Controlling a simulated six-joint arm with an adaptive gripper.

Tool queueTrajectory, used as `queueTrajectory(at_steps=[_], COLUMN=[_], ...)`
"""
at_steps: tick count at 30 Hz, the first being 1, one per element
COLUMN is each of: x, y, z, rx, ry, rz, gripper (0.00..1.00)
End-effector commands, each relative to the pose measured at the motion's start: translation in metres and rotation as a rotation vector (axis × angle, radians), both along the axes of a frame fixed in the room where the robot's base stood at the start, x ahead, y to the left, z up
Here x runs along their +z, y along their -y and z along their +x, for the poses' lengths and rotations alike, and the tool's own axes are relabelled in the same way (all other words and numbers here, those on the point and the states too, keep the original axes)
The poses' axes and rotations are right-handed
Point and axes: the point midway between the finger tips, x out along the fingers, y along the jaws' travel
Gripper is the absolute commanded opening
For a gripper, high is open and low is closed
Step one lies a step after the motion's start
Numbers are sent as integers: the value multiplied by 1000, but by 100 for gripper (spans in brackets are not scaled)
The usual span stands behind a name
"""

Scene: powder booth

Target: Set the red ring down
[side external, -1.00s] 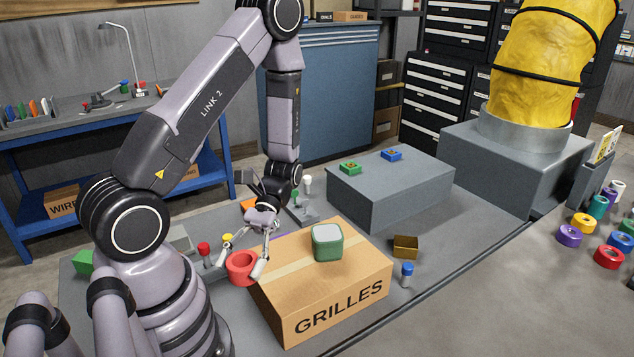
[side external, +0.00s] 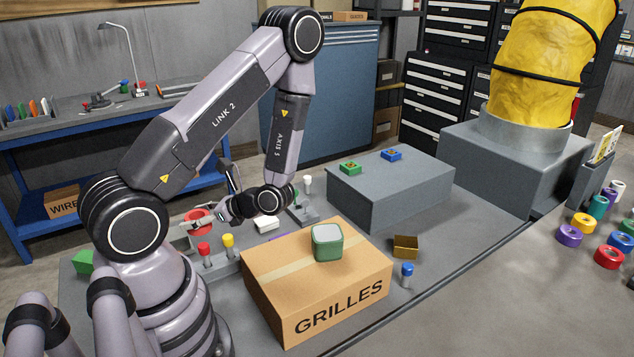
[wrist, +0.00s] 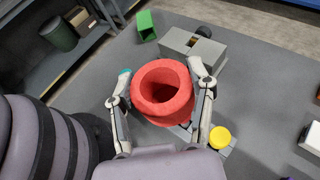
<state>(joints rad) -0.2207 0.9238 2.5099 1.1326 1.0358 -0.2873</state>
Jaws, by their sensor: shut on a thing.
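The red ring (side external: 199,215) is a thick, short tube with an open hole. My gripper (side external: 203,222) is shut on it and holds it above the bench, behind the red and yellow knobs. In the wrist view the ring (wrist: 150,112) sits between the two fingers of my gripper (wrist: 160,79), its hole facing the camera at a tilt. It hides part of the grey holder below it. I cannot tell the exact height of the ring over the bench.
Below the ring are a red knob (side external: 204,248), a yellow knob (side external: 227,240) and a grey block (wrist: 178,43). The GRILLES carton (side external: 340,305) carries a green container (side external: 327,243). A white block (side external: 266,223) lies behind the carton.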

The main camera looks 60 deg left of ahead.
Motion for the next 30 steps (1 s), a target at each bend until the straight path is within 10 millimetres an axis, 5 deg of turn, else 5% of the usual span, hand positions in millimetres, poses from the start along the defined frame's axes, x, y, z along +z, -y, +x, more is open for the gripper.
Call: queueTrajectory(at_steps=[12,30], x=[-61,-122], y=[-81,-103], z=[51,67], rx=[5,2], ry=[-3,-2], rz=[1,1], gripper=[14,14])
